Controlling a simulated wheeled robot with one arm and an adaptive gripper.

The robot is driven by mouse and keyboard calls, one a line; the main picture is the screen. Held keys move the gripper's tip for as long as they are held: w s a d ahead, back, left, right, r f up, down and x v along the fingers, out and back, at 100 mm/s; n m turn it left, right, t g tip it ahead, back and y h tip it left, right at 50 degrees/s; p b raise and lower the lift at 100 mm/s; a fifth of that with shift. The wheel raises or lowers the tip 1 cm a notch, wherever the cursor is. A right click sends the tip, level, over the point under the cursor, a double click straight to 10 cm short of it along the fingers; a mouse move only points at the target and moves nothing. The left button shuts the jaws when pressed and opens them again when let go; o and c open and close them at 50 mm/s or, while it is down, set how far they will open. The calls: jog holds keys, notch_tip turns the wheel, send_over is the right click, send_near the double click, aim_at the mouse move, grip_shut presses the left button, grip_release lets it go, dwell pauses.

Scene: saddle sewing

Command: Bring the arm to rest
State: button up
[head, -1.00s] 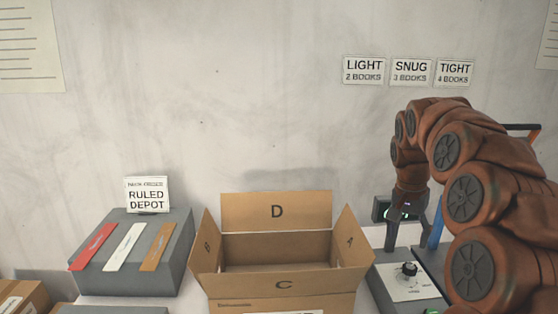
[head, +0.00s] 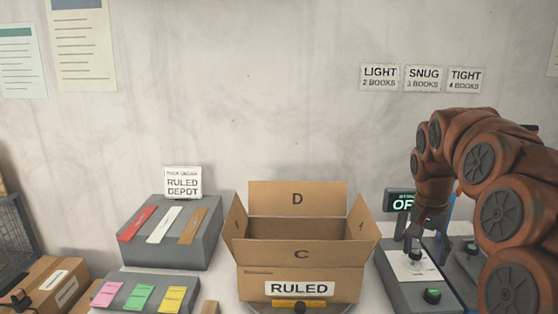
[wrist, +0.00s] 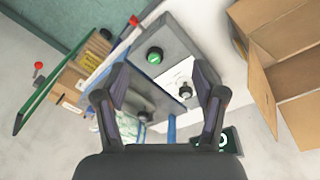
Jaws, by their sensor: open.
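My arm (head: 481,165) arches in from the right in the head view, bent down at its end. My gripper (head: 428,243) points down over the grey dial unit (head: 398,291). In the wrist view my gripper (wrist: 162,75) has its two fingers spread apart, with nothing held between them. The black dial knob (head: 415,256) shows close by the fingers in the head view. In the wrist view the knob (wrist: 186,91) shows between the fingers; I cannot tell whether they touch it.
An open cardboard box (head: 300,257) labelled RULED stands left of the unit. Grey holders with coloured strips (head: 170,250) and coloured cards (head: 138,298) stand further left.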

jog(key=s+a+f+n, duration=0.2)
jog(key=s+a, duration=0.3)
jog(key=s, duration=0.6)
jog(key=s+a+f+n+g+y, duration=0.1)
jog(key=s+a+f+n, duration=0.2)
jog(key=s, duration=0.8)
jog(key=s+a+f+n+g, duration=0.1)
jog(key=s+a+f+n, duration=0.2)
jog(key=s, duration=0.8)
jog(key=a+f, duration=0.2)
jog(key=a, duration=0.1)
jog(key=shift+s+a, duration=0.4)
